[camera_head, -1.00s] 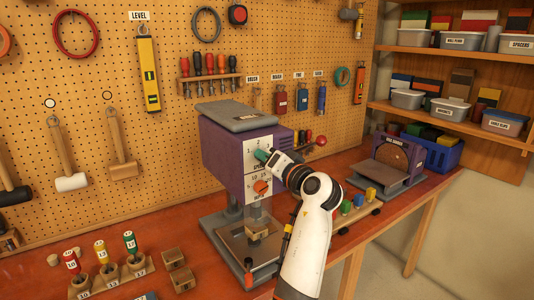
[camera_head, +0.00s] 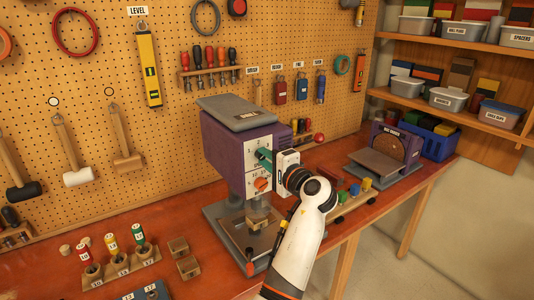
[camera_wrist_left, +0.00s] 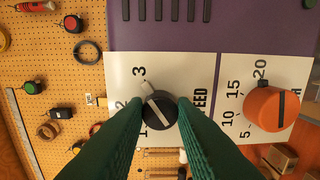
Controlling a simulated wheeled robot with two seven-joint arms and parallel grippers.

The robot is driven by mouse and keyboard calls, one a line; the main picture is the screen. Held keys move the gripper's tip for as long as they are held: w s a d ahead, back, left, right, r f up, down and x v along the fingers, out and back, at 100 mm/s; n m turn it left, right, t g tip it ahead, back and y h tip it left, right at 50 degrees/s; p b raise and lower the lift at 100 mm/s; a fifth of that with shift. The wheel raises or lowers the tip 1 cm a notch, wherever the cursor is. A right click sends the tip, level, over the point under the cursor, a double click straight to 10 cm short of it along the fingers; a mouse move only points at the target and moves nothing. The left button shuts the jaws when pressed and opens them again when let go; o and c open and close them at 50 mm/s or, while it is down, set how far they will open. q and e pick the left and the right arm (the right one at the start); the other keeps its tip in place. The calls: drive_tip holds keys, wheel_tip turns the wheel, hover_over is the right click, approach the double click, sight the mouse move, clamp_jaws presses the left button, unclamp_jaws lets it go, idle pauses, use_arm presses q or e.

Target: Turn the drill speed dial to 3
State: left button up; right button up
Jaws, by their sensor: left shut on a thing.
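The drill (camera_head: 240,140) is a purple and grey machine on the red bench, with a white dial panel on its front. The black speed dial (camera_wrist_left: 159,110) sits on that panel, with 1, 2 and 3 printed around it. Its light pointer is turned toward the 3 in the left wrist view. My left gripper (camera_head: 261,156) reaches the panel, and its green fingers (camera_wrist_left: 110,145) are shut on the dial from both sides. In the head view the fingers hide the dial. My right gripper is not in view.
An orange dial (camera_wrist_left: 272,107) with its own number scale is beside the speed dial, below it in the head view (camera_head: 262,185). A disc sander (camera_head: 385,160) stands to the right.

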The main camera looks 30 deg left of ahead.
use_arm(q)
drive_tip(key=shift+r+m, duration=0.15)
drive_tip(key=shift+m, duration=0.25)
drive_tip(key=o, duration=0.8)
drive_tip(key=shift+o, duration=1)
drive_tip(key=shift+w+a, duration=0.1)
